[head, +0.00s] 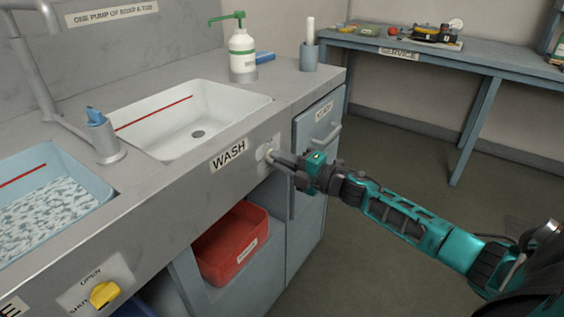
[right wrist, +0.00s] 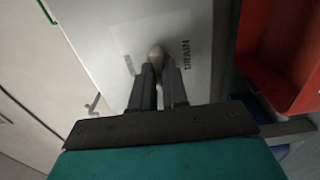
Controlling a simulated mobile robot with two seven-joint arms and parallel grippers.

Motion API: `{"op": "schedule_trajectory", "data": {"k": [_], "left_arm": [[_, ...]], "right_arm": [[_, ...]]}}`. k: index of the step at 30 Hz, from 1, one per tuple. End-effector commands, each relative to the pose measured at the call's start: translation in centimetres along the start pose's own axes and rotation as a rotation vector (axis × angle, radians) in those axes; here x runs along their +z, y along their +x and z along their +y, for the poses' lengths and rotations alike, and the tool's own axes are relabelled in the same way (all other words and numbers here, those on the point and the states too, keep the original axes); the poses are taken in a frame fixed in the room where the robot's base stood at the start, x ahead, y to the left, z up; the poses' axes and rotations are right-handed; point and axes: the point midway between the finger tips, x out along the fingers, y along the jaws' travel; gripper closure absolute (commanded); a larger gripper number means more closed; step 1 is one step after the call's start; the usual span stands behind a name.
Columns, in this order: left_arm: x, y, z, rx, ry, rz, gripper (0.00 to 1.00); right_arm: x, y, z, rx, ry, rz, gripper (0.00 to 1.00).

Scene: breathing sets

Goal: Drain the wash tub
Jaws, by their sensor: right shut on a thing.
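The white wash tub (head: 215,103) is set in the grey counter, above a WASH label (head: 229,154). On the counter front to the right of the label is a plate with a pale round knob (right wrist: 157,55), marked DRAIN in the right wrist view. My right gripper (head: 272,156) reaches in from the right and is shut on this knob; its two fingers (right wrist: 160,75) are on either side of it. My left gripper is not in view.
A blue tub (head: 62,208) with speckled water is at the left, with a yellow knob (head: 104,294) on a plate marked OPEN and SHUT below. A red bin (head: 232,240) sits under the counter. A soap pump bottle (head: 242,55) stands behind the wash tub.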

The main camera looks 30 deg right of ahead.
Motion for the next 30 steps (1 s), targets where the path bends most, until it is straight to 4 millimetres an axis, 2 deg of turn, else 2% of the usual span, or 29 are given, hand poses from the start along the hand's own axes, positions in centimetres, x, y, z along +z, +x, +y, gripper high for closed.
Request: {"op": "schedule_trajectory", "data": {"k": [16,17,24,30], "left_arm": [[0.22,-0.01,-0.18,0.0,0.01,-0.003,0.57],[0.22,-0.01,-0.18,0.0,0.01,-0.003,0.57],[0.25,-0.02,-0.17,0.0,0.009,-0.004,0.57],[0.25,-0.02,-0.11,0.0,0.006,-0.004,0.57]], "right_arm": [[-0.06,0.0,-0.07,-0.001,-0.031,0.001,1.0],[-0.06,0.0,-0.08,-0.001,-0.031,0.001,0.85],[-0.04,0.0,-0.05,-0.001,-0.029,0.001,0.62],[-0.01,0.0,-0.03,-0.001,-0.028,0.0,0.61]]}}
